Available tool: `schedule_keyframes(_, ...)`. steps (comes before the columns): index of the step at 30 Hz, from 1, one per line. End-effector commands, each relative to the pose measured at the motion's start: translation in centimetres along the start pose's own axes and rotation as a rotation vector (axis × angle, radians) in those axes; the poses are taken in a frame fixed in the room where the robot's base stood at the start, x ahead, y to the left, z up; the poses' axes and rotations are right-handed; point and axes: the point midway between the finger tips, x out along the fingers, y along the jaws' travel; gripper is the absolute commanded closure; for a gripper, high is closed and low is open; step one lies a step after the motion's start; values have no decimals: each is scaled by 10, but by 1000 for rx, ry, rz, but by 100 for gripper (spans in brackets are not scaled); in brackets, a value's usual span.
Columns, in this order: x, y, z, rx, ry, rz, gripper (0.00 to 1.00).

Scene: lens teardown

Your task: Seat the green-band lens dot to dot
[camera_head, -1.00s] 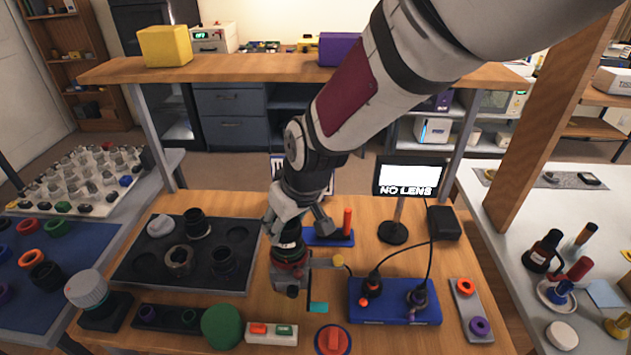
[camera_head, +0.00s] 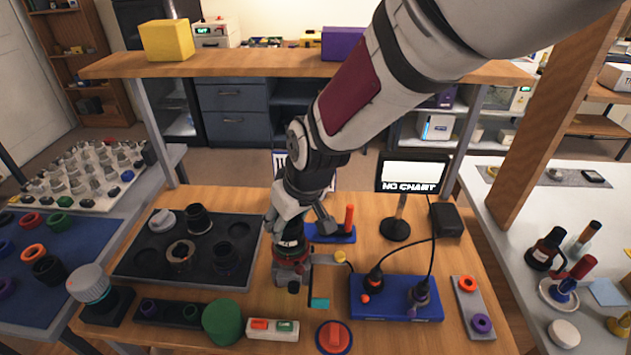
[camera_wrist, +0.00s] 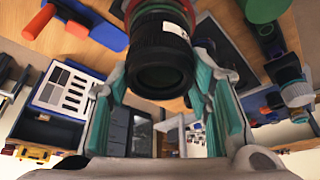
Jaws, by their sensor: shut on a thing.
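My gripper (camera_head: 296,222) is upright over the front middle of the bench and shut on a black ribbed lens (camera_head: 290,240). The lens also shows in the wrist view (camera_wrist: 160,60), between the teal finger pads. Its lower end meets a mount with a red ring (camera_head: 291,254) on a grey body (camera_head: 290,272). In the wrist view, red and green rims show around the far end of the lens. I cannot tell which part the green belongs to. No alignment dots can be made out. A monitor (camera_head: 413,174) behind reads "NO CHART".
A dark tray (camera_head: 140,262) with several lens parts lies to the left. A blue box (camera_head: 396,312) with cabled plugs is at the right. A green disc (camera_head: 222,322), a two-button panel (camera_head: 272,329) and a red knob (camera_head: 333,337) line the front. A wooden shelf (camera_head: 270,68) spans the back.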

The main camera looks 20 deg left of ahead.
Motion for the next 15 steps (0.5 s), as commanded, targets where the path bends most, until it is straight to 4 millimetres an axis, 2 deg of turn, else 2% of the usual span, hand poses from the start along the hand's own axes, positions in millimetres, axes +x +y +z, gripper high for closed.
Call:
schedule_keyframes(2,0,0,-1,0,2,0,93)
schedule_keyframes(3,0,0,-1,0,2,0,50)
schedule_keyframes(6,0,0,-1,0,1,0,31)
schedule_keyframes(15,-1,0,0,0,-1,0,31)
